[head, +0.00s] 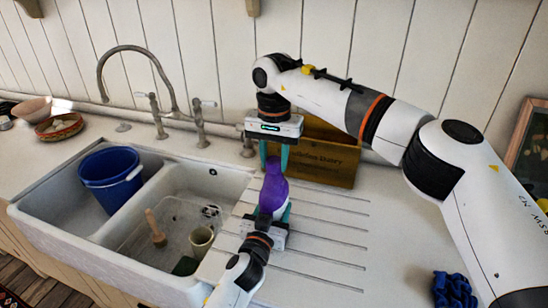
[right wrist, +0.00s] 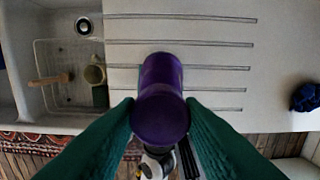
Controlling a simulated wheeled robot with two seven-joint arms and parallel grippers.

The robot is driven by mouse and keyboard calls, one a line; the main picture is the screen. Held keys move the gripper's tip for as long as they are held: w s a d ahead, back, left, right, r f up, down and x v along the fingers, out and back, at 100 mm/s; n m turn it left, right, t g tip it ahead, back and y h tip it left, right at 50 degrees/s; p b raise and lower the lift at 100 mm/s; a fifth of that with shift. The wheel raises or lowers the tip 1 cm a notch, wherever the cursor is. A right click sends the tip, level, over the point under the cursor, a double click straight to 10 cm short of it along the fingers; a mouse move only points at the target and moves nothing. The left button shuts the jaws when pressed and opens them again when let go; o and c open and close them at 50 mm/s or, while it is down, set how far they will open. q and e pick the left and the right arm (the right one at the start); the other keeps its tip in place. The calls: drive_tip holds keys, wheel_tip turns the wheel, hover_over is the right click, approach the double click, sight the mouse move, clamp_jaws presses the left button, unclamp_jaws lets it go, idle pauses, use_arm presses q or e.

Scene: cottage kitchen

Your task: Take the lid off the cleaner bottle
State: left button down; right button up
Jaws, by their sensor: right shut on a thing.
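The cleaner bottle (head: 273,190) is purple and stands between my two grippers over the ribbed drainboard. My right gripper (head: 275,165) comes down from above, with its teal fingers on either side of the bottle's top. In the right wrist view the round purple lid (right wrist: 160,118) sits between the fingertips, and the gripper is shut on it. The bottle's body shows beyond the lid. My left gripper (head: 268,213) reaches in from below, its fingers around the lower bottle. Its grip is partly hidden, and I cannot tell whether it touches. Whether the lid is apart from the bottle is not clear.
A wooden crate (head: 325,162) stands close behind the grippers. A blue cloth (head: 453,290) lies at right. The tap (head: 135,50) rises behind the sink.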

sight(274, 160)
drive_tip(key=shift+r, duration=0.25)
idle(0.3)
drive_tip(key=shift+r, duration=0.9)
drive_tip(key=shift+r, duration=2)
use_arm(q)
drive_tip(key=shift+c, duration=2.2)
unclamp_jaws()
